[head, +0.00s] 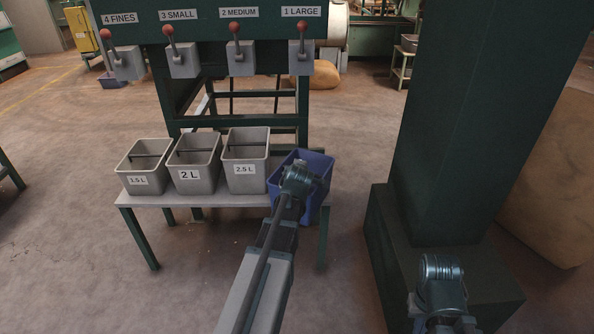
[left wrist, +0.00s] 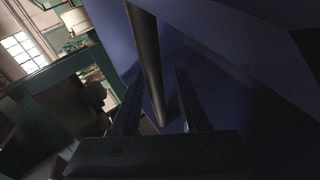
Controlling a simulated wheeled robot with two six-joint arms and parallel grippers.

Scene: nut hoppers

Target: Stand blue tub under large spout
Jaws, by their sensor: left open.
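The blue tub (head: 318,199) stands upright at the right end of a low grey bench, partly hidden by my left arm. My left gripper (head: 303,170) is over the tub's near side; its fingers are hidden in the head view. In the left wrist view the two fingers (left wrist: 157,95) are open, with the dark bar (left wrist: 150,55) of the tub between them and blue walls (left wrist: 215,85) close by. The large spout (head: 301,58), labelled "1 LARGE", is the rightmost on the green hopper frame. My right arm's end (head: 440,285) is low at the right; its fingers are not clear.
Three grey tubs marked 1.5 L (head: 143,180), 2 L (head: 190,175) and 2.5 L (head: 244,170) stand left of the blue tub on the bench (head: 215,200). A thick green column (head: 445,130) rises to the right. Open floor lies between bench and column.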

